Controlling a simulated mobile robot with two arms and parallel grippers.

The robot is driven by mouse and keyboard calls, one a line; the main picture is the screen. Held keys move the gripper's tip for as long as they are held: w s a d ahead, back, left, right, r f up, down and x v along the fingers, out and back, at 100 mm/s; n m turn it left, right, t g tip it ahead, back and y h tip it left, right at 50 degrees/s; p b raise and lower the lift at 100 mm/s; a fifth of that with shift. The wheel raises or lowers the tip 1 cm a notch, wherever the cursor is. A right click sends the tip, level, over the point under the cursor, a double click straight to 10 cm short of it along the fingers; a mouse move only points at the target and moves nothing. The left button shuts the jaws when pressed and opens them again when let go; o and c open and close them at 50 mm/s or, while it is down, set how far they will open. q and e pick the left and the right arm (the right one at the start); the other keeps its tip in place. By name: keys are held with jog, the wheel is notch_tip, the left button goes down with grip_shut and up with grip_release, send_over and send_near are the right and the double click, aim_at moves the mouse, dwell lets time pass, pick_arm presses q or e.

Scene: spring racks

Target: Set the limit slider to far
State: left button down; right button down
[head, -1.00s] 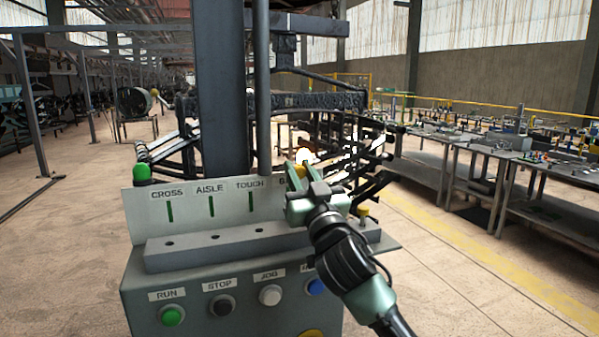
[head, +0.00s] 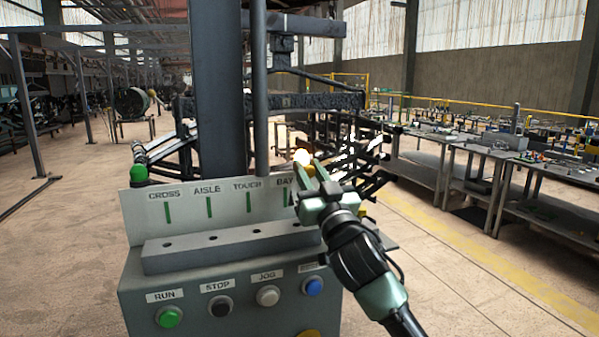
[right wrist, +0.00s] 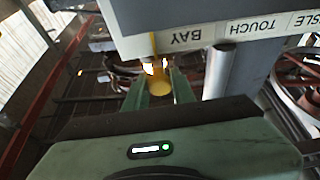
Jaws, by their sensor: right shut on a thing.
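My right gripper (head: 316,174) reaches over the right end of the grey control console, its green fingers pointing away towards the panel's top right. In the right wrist view, the fingers (right wrist: 159,88) are shut on a yellow knob (right wrist: 160,89), just past the panel edge beside the BAY label. No label reading limit or far is legible. The slider's track and setting cannot be made out. My left gripper is not in view.
The upright panel (head: 225,215) has CROSS, AISLE, TOUCH and BAY labels over green slots. A green knob (head: 138,173) stands at its left. RUN (head: 169,317), STOP and JOG buttons are on the front. A dark column (head: 218,90) rises behind. Benches (head: 470,160) stand at right.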

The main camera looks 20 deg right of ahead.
jog(key=shift+d, duration=0.15)
jog(key=c, duration=1.2)
grip_release()
jog(key=shift+d, duration=0.2)
jog(key=shift+s+a, duration=0.1)
jog(key=shift+s+f, duration=0.2)
jog(key=shift+s, duration=0.05)
jog(key=b+v, duration=0.2)
jog(key=v, duration=0.5)
jog(key=shift+b, duration=0.4)
